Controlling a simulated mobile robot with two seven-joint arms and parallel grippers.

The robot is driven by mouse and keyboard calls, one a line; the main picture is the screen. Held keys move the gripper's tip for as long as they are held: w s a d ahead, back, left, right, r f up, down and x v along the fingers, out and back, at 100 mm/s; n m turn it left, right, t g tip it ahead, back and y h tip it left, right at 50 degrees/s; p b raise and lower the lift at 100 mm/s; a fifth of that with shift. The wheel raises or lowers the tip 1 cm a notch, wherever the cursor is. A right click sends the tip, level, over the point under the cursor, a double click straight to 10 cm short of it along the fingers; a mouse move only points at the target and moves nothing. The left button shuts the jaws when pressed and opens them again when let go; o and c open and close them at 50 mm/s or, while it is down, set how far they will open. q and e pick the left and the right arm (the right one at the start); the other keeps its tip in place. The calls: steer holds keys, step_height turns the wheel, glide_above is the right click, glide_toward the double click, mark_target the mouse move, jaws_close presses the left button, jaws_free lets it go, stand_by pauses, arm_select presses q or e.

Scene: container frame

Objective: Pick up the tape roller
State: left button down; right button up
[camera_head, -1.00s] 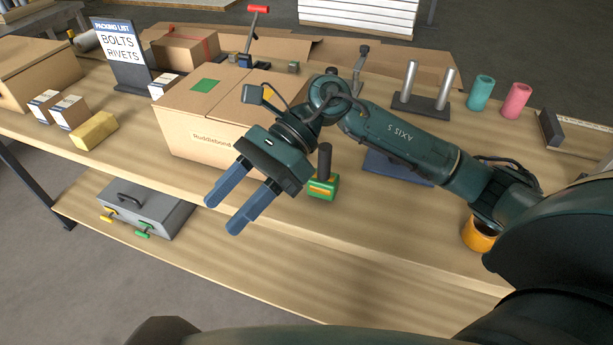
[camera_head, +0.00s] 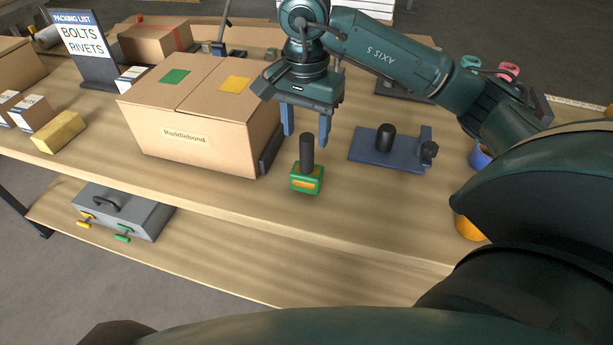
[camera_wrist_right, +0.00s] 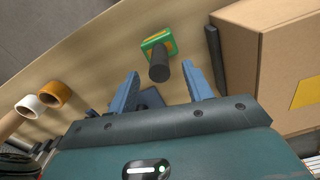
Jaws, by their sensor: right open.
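A tool with a green and orange head and an upright black handle, which may be the tape roller (camera_head: 306,178), stands on the bench right of the big carton. In the right wrist view it (camera_wrist_right: 158,42) shows just beyond the fingers, its handle end toward the camera. My right gripper (camera_head: 306,139) is open, pointing down, with its blue fingertips near the top of the handle. The handle end lines up with the gap between the fingertips; I cannot tell whether they overlap it in depth. My left gripper is not in view.
The large carton (camera_head: 205,142) stands close left, a dark plate (camera_head: 270,152) against its side. A blue stand with black posts (camera_head: 385,150) lies to the right. An orange roll (camera_head: 468,228) is by my arm. The bench front is clear.

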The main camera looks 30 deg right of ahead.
mark_target(307, 150)
steer(key=shift+f, duration=0.55)
step_height(307, 150, down, 5)
steer(key=shift+d+r+p, duration=0.1)
steer(key=shift+d+p, duration=0.05)
steer(key=shift+p, duration=0.4)
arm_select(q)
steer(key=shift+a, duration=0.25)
arm_select(e)
steer(key=shift+c, duration=0.4)
steer(key=c, duration=0.9)
steer(key=shift+c, duration=0.3)
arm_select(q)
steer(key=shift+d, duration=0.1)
